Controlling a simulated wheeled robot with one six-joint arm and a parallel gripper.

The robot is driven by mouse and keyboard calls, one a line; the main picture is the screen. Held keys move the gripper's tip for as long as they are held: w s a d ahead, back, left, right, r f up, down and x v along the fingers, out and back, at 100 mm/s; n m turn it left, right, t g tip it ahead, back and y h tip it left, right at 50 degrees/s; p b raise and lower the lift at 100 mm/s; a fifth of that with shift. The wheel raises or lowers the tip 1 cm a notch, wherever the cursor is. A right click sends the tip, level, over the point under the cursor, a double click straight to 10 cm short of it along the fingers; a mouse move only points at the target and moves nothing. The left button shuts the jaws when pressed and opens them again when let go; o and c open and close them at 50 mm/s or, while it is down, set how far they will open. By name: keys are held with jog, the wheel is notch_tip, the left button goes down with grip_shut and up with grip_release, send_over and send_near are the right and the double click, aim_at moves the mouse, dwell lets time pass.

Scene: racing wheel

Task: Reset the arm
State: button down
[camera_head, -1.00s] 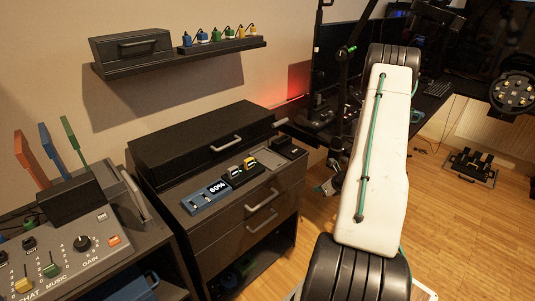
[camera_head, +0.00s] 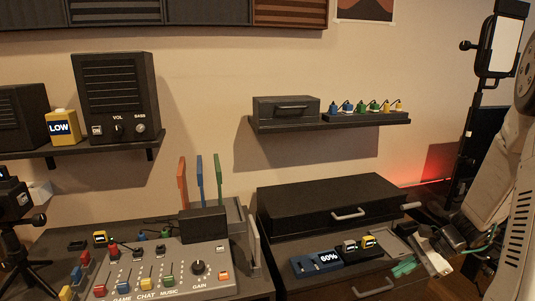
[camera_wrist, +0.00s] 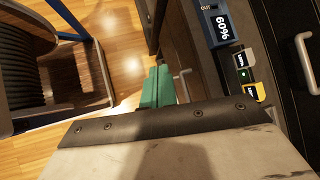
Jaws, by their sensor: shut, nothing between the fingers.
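My gripper (camera_head: 403,267) shows at the lower right of the head view, with its green fingers together in front of the black drawer cabinet (camera_head: 340,207). In the wrist view the green fingers (camera_wrist: 158,88) are shut and empty, beside the cabinet's front. My white arm reaches down from the right edge of the head view. It is bent, and the gripper points left.
An audio mixer (camera_head: 150,265) stands left. A lamp on a stand (camera_head: 501,45) is behind the arm. Open wooden floor (camera_wrist: 118,55) shows below.

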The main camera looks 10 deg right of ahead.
jog(key=s+a+r+n+g+h, duration=0.1)
jog(key=s+a+r+n+h, duration=0.2)
jog(key=s+a+r+n, duration=0.5)
jog(key=s+a+r+n+g+h, duration=0.1)
jog(key=s+a+r+n+h, duration=0.3)
jog(key=s+a+r+n, duration=0.5)
jog(key=a+r+n, duration=0.1)
jog(key=a+r, duration=0.3)
jog(key=shift+a+r+h, duration=0.15)
jog(key=shift+a+h, duration=0.1)
jog(key=shift+h, duration=0.05)
